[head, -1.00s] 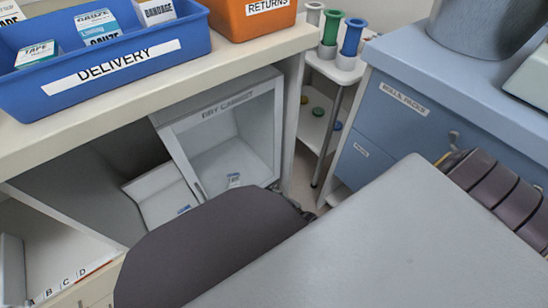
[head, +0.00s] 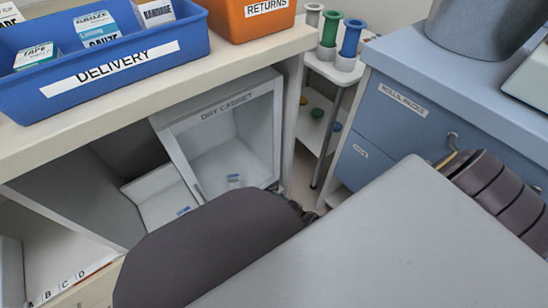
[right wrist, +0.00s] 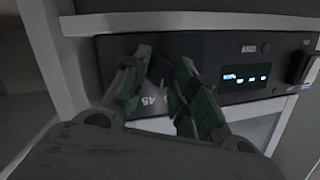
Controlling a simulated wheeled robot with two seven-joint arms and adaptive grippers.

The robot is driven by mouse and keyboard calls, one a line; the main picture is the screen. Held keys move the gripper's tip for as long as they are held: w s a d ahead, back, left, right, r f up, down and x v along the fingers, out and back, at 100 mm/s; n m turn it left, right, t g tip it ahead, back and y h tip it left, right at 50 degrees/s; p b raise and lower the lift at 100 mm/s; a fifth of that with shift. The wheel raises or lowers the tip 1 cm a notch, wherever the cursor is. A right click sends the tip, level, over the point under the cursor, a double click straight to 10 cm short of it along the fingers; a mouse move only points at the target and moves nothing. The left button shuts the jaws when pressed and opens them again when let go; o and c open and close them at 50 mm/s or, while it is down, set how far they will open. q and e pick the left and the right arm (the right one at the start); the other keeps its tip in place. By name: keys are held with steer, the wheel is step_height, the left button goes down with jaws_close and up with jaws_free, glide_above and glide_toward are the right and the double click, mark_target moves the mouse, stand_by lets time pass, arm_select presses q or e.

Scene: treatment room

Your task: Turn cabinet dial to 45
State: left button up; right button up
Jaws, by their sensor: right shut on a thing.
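The dry cabinet (head: 227,103) stands in the open bay under the counter, its name on the top edge of its front frame. In the right wrist view a black control panel (right wrist: 220,45) carries a small lit display (right wrist: 246,77), too small to read. A dark dial (right wrist: 165,71) is at its left part, with a tilted "45" mark (right wrist: 155,99) just below. My right gripper (right wrist: 166,68) is closed around the dial, one finger on each side, hiding much of it. The dial's pointer cannot be made out. My left gripper is not in view.
A blue DELIVERY bin (head: 105,75) and an orange RETURNS bin (head: 248,20) stand on the counter (head: 140,100) above. A blue drawer unit (head: 405,130) is at the right. A small stand (head: 345,72) with coloured cylinders stands between. My arm covers the lower middle.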

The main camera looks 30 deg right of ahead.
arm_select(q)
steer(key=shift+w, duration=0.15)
arm_select(e)
steer(key=shift+d, duration=0.1)
steer(key=o, duration=1)
steer(key=shift+r, duration=0.1)
steer(key=shift+o, duration=0.2)
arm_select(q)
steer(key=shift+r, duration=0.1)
arm_select(e)
steer(key=shift+s, duration=0.35)
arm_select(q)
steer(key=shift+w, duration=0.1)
arm_select(e)
steer(key=shift+s+d, duration=0.1)
steer(key=v, duration=1.1)
stand_by(0.4)
